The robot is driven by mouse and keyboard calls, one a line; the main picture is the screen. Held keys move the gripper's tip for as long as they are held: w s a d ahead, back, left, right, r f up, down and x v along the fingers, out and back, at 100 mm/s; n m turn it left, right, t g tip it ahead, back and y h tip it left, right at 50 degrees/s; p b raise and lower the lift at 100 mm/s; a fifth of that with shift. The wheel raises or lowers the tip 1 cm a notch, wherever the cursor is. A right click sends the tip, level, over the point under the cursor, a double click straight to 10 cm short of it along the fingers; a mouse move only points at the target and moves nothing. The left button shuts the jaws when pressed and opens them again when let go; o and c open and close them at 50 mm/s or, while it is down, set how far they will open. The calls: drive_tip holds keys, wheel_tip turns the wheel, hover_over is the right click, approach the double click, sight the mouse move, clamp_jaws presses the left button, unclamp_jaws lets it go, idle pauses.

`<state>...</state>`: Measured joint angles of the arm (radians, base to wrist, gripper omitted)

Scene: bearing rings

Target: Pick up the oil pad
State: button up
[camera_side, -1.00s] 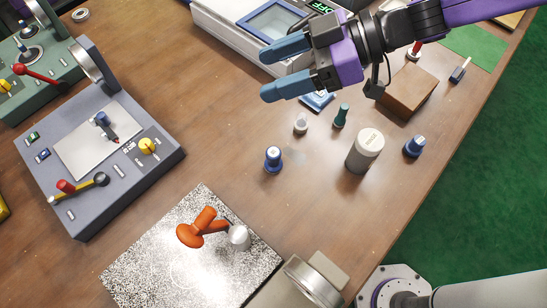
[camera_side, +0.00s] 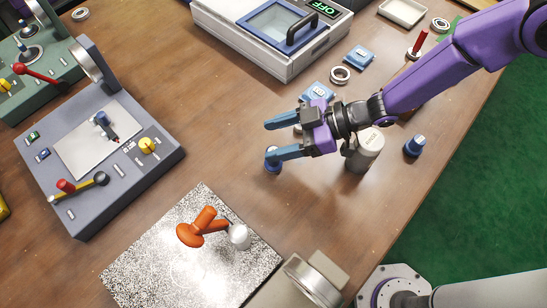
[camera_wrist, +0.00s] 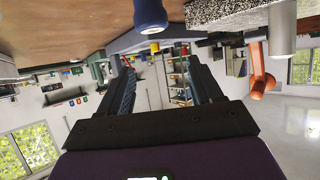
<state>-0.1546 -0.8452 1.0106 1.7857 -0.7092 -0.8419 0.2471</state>
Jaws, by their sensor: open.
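My gripper (camera_side: 270,140) is open and empty, its blue fingers pointing left over the middle of the table. It also shows in the wrist view (camera_wrist: 158,62), fingers apart with nothing between them. A blue bottle-like piece (camera_side: 272,166) is just beyond the lower fingertip in the side view, partly covered by it; contact cannot be told. A blue piece (camera_wrist: 150,14) shows at the top of the wrist view. Two flat blue square pieces, one near my gripper (camera_side: 318,93) and one farther back (camera_side: 358,57), lie on the table. I cannot tell which thing is the oil pad.
A white cylinder (camera_side: 369,142) stands behind my wrist, and a blue-topped piece (camera_side: 414,146) stands right of it. A grey control box (camera_side: 75,190) is at left and a speckled plate (camera_side: 150,270) at front. Clear wood lies between them. A lidded machine (camera_side: 235,38) stands at back.

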sight(275, 167)
drive_tip(key=shift+f, duration=1.25)
wheel_tip(275, 167, down, 2)
drive_tip(key=shift+f, duration=0.25)
drive_tip(key=shift+x, duration=1)
drive_tip(key=shift+a+f, duration=0.2)
drive_tip(key=shift+a, duration=0.25)
drive_tip(key=shift+c, duration=0.3)
drive_tip(key=c, duration=1.1)
